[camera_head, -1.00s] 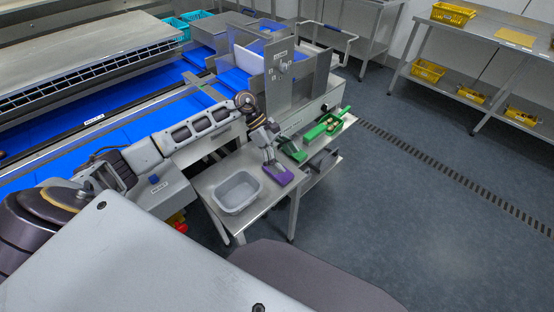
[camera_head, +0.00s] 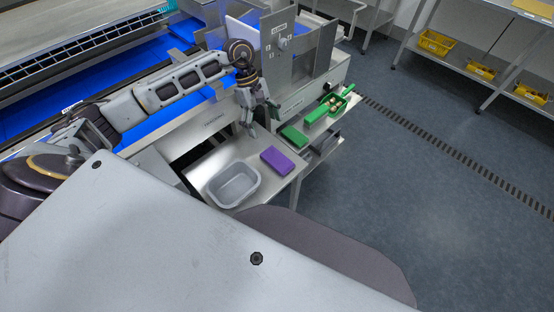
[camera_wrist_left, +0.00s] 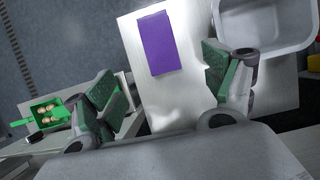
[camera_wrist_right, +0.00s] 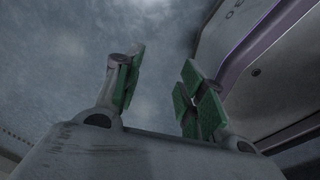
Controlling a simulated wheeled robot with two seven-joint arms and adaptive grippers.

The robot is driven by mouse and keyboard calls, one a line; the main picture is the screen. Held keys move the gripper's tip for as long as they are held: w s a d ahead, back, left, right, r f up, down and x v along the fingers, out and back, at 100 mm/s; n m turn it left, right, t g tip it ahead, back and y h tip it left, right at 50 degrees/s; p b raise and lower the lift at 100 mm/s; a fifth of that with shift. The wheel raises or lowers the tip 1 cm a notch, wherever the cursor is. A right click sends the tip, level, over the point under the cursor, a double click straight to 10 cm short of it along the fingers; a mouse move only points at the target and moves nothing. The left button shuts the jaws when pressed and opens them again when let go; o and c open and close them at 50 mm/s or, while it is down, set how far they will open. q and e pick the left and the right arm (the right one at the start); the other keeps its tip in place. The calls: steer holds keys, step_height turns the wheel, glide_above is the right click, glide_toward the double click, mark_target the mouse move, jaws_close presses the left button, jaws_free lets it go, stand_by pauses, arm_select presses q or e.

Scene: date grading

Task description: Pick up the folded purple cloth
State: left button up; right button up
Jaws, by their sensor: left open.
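The folded purple cloth (camera_head: 284,159) lies flat on the small steel table (camera_head: 212,162), right of a grey tub (camera_head: 224,200). The cloth also shows whole in the left wrist view (camera_wrist_left: 157,42), with nothing holding it. My left gripper (camera_head: 262,118) is open and empty, above and behind the cloth near the table's far edge. In the left wrist view its green-padded fingers (camera_wrist_left: 165,90) are spread, with the cloth beyond the gap between them. My right gripper (camera_wrist_right: 162,88) is open and empty over the floor; it does not show in the head view.
The steel machine (camera_head: 312,85) rises close behind my left gripper. Open floor (camera_head: 430,190) lies to the right.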

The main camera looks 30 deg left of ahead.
arm_select(q)
steer(key=f, duration=0.2)
glide_above(271, 154)
step_height(271, 154, down, 5)
steer(key=shift+w+a+f+p, duration=0.1)
steer(key=shift+a+p, duration=0.05)
steer(key=shift+p, duration=0.15)
steer(key=shift+d+f, duration=0.2)
steer(key=shift+f, duration=0.2)
arm_select(e)
steer(key=shift+w+a+r, duration=0.1)
steer(key=shift+a+r, duration=0.15)
steer(key=shift+a, duration=0.2)
arm_select(q)
steer(key=shift+f, duration=0.1)
arm_select(e)
steer(key=shift+d, duration=0.25)
